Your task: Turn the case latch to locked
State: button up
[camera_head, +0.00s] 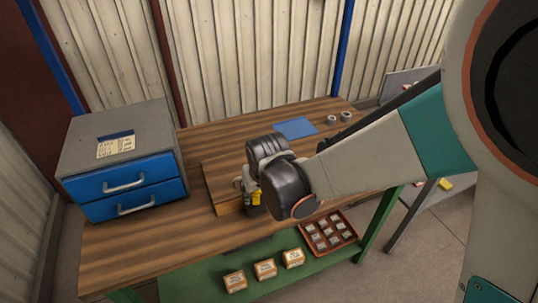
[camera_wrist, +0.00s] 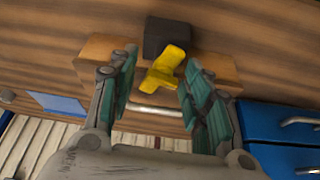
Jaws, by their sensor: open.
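The yellow latch (camera_wrist: 165,68) is a small winged knob beside a black block (camera_wrist: 166,35) on the wooden case (camera_wrist: 98,48). In the head view a bit of the yellow latch (camera_head: 257,198) shows beside my gripper (camera_head: 248,188), and the wooden case (camera_head: 222,178) lies on the bench, partly covered by my wrist. In the wrist view my gripper (camera_wrist: 159,62) is open, with one fingertip on each side of the latch. I cannot tell whether they touch it. The latch wings look tilted; no lock marking is readable.
A grey cabinet with blue drawers (camera_head: 125,190) stands on the left of the bench (camera_head: 150,245). A blue sheet (camera_head: 294,128) and two grey rings (camera_head: 339,117) lie at the back right. Small boxes (camera_head: 265,268) and a red tray (camera_head: 350,237) sit on the green lower shelf.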

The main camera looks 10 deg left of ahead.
jog(key=shift+b+x, duration=0.3)
jog(key=shift+x, duration=0.5)
jog(key=c, duration=0.9)
jog(key=shift+w+d+n+g+y, duration=0.1)
jog(key=shift+n+g+y, duration=0.2)
jog(key=shift+n, duration=0.7)
jog(key=shift+w+n+g+y, duration=0.1)
jog(key=shift+n+g+y, duration=0.15)
jog(key=shift+n, duration=0.75)
jog(key=shift+c, duration=0.2)
jog(key=o, duration=0.7)
jog(key=shift+o, duration=1.2)
jog(key=shift+d, duration=0.15)
